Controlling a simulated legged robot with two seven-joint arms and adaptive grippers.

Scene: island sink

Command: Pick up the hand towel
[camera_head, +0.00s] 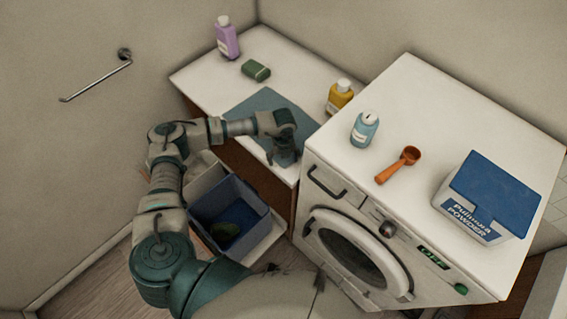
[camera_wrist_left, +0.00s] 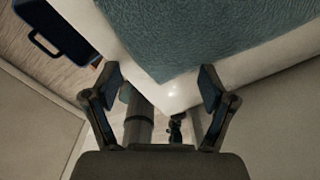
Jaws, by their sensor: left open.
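The hand towel (camera_head: 248,107) is a flat blue-teal cloth on the white counter, left of the washing machine. My left arm reaches over it and covers part of it. My left gripper (camera_head: 284,158) is open and points down near the towel's front end. In the left wrist view, the towel (camera_wrist_left: 205,35) fills the top, beyond the two spread fingers of the gripper (camera_wrist_left: 158,80). The gap between fingertips and towel is hard to judge. My right gripper is not in view.
A purple bottle (camera_head: 227,40), green block (camera_head: 256,71) and yellow bottle (camera_head: 339,97) stand around the towel. The washing machine (camera_head: 400,230) rises to the right, carrying a blue bottle (camera_head: 364,130), orange scoop (camera_head: 398,166) and powder box (camera_head: 487,200). A blue bin (camera_head: 258,222) stands below.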

